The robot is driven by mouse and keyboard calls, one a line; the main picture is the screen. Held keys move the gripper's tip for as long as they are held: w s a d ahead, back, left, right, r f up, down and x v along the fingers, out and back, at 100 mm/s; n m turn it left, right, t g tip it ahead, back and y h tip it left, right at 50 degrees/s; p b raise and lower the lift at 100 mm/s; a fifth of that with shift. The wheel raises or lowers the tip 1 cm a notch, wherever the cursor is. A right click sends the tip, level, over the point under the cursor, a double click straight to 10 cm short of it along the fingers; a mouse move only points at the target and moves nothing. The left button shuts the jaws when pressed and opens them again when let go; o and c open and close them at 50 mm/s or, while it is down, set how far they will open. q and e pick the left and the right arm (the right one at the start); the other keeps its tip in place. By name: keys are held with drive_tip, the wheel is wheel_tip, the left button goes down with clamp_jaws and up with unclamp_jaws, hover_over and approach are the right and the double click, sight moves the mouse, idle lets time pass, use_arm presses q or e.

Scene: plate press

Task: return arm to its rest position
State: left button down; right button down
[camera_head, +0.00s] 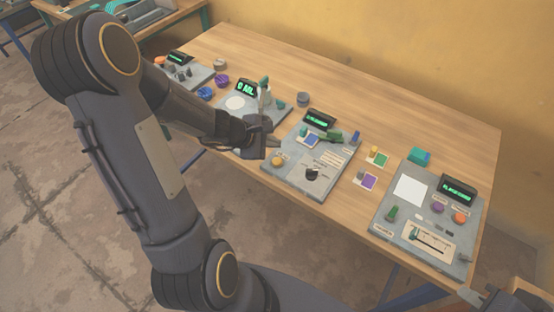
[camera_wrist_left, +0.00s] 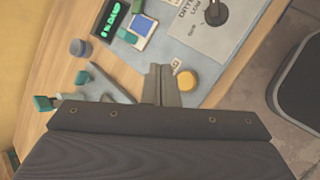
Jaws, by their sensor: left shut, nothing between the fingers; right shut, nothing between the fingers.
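My left gripper (camera_head: 272,150) reaches in from the left in the head view and hangs over the near left corner of the middle grey panel (camera_head: 292,183). Its fingers are shut and empty; in the left wrist view the closed fingers (camera_wrist_left: 162,84) show beside a round yellow button (camera_wrist_left: 187,80). The same yellow button (camera_head: 278,160) is just below the gripper in the head view. I cannot tell whether the fingers touch it. My right gripper (camera_head: 470,294) shows only partly at the lower right corner, shut and empty, near the table's front edge.
The middle panel also has a black knob (camera_head: 312,174) and a green display (camera_head: 320,119). A right panel (camera_head: 384,218) carries a white square, buttons and a display. Another panel (camera_head: 225,112) lies behind my left forearm.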

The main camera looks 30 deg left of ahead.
idle(0.3)
use_arm(q)
drive_tip(key=s+d+r+m+g+h, duration=0.1)
drive_tip(key=s+d+r+m, duration=0.4)
drive_tip(key=r+m, duration=0.15)
drive_tip(key=s+d+r+m+h, duration=0.2)
drive_tip(key=s+d+r+m, duration=0.25)
drive_tip(key=r, duration=0.25)
drive_tip(key=s+a+m+g+y, duration=0.1)
drive_tip(key=s+m+y, duration=0.2)
drive_tip(key=s+m, duration=0.5)
drive_tip(key=s, duration=0.3)
drive_tip(key=shift+s+a+f+m+y, duration=0.15)
drive_tip(key=shift+s+a+m+y, duration=0.1)
drive_tip(key=shift+s+m+y, duration=0.1)
